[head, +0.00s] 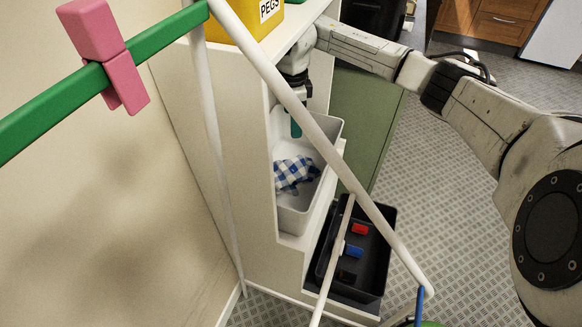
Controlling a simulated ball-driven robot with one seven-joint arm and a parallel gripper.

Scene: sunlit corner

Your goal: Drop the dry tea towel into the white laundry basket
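The blue-and-white checked tea towel (294,172) lies crumpled inside the white laundry basket (293,222), against its left side. The basket sits on a low step of the cream shelf unit. My gripper (296,130) hangs over the far part of the basket, pointing down, above and apart from the towel. One teal fingertip shows; the rest of the fingers is hidden or too small, so I cannot tell whether it is open or shut. Nothing shows hanging from it.
A white rack frame (300,113) crosses the view in front of the basket. A pink peg (108,55) grips its green rail (165,34). A yellow PEGS box (245,22) stands on the shelf top. A dark crate (376,262) with red and blue items is lower right. Right floor is open.

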